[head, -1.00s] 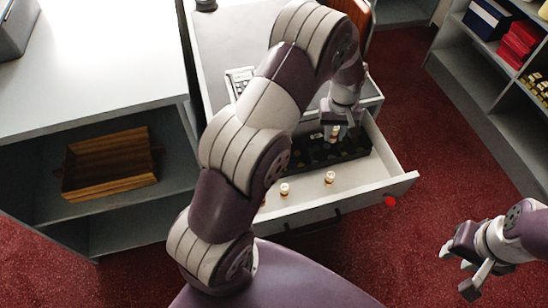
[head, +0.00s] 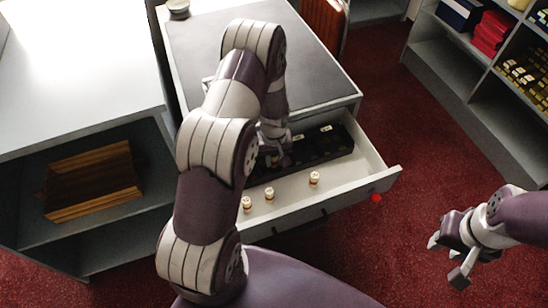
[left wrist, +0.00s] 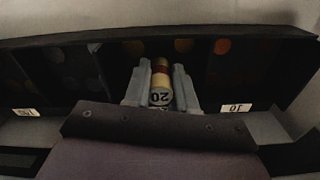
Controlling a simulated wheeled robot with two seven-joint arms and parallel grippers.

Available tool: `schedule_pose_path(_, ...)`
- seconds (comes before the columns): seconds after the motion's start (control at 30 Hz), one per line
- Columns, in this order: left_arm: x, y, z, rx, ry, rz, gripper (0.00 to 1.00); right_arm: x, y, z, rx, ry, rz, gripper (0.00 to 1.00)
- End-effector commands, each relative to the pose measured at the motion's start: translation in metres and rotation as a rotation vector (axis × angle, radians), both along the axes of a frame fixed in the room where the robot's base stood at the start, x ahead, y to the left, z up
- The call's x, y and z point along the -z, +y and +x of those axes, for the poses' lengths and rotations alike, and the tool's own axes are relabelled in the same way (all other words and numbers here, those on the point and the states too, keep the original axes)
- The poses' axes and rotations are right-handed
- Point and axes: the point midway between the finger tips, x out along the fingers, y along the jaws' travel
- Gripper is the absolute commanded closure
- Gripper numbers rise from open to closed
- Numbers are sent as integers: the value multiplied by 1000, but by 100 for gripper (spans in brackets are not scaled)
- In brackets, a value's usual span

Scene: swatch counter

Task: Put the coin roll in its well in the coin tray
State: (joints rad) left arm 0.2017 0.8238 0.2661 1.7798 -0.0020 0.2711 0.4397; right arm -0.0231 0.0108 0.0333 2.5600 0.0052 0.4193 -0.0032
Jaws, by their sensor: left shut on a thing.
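The black coin tray (head: 328,142) lies in the open drawer, along its back side. My left gripper (head: 272,152) is over the left part of the tray, partly hidden by my arm in the head view. In the left wrist view my left gripper (left wrist: 161,88) is shut on a coin roll (left wrist: 160,80), cream with a red-brown band and marked 20. The roll's far end points into a dark tray compartment; I cannot tell how deep it sits. Wells on either side carry labels, one reading 10 (left wrist: 236,107). My right gripper (head: 456,262) is open and empty over the floor.
Three more small rolls stand in the drawer (head: 345,183) in front of the tray, one of them here (head: 314,178). A grey counter top (head: 310,70) is behind the drawer. A wooden tray (head: 95,180) sits in the left shelf.

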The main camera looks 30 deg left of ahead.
Motion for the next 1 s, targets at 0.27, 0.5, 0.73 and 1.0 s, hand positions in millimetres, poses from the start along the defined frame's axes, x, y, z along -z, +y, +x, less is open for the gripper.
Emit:
schedule_pose_path(0.27, 3, 0, 0, 0, 0, 0, 49, 2, 0, 0, 0, 0, 0, 63)
schedule_pose_path(0.5, 2, 0, 0, 0, 0, 0, 49, 1, 0, 0, 0, 0, 0, 63)
schedule_pose_path(0.73, -38, 0, 2, 0, -6, 1, 49, -5, 0, 0, 0, 0, 0, 63)
schedule_pose_path(1.0, -103, 0, 0, 0, -3, 1, 49, -11, 0, 0, 0, 0, 0, 63)
